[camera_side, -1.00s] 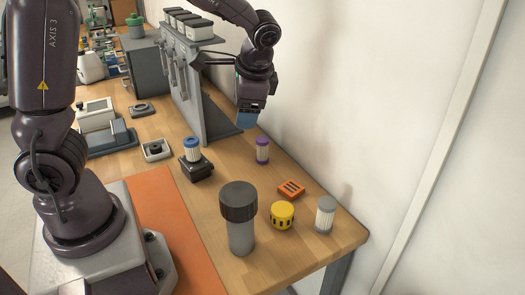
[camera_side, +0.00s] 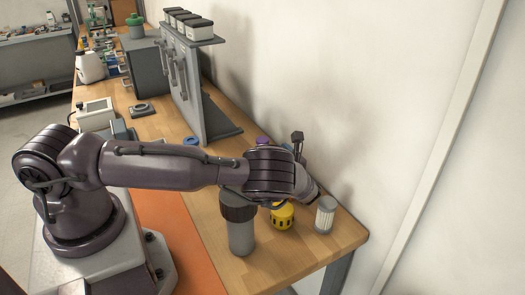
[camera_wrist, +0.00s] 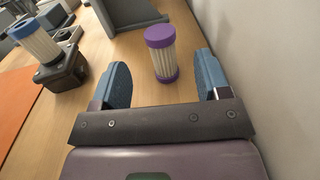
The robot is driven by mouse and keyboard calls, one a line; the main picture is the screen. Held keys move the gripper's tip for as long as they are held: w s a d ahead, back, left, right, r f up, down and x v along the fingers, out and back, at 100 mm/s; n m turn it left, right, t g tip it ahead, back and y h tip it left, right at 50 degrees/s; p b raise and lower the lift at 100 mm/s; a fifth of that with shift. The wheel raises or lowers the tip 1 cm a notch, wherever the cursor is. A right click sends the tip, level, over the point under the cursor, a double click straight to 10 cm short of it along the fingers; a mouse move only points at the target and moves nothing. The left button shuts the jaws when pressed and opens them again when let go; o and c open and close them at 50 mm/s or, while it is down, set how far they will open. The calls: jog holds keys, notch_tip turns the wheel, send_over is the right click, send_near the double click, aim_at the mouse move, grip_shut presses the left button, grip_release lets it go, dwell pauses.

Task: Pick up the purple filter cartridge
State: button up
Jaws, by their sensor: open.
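The purple filter cartridge (camera_wrist: 162,54) stands upright on the wooden bench in the wrist view, white pleated with a purple cap and purple base. In the side view only its purple top (camera_side: 263,141) shows; the rest is behind my arm. My gripper (camera_wrist: 166,80) is open, its two blue fingers spread wide. In the wrist view the cartridge appears between the fingers, a little nearer the right one and slightly beyond the tips, with no contact visible. In the side view my gripper is mostly hidden behind my wrist.
A blue-capped cartridge (camera_wrist: 37,40) sits in a black holder (camera_wrist: 63,71) to the left. A grey panel stand (camera_wrist: 125,14) is beyond the purple cartridge. The wall (camera_wrist: 270,50) is close on the right. A grey canister (camera_side: 241,236), yellow cap (camera_side: 283,218) and grey-capped cartridge (camera_side: 325,216) stand near the front.

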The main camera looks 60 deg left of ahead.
aim_at(262, 139)
jog(key=a, duration=0.7)
jog(key=shift+w+a, duration=0.2)
jog(key=shift+a, duration=0.05)
jog(key=c, duration=1)
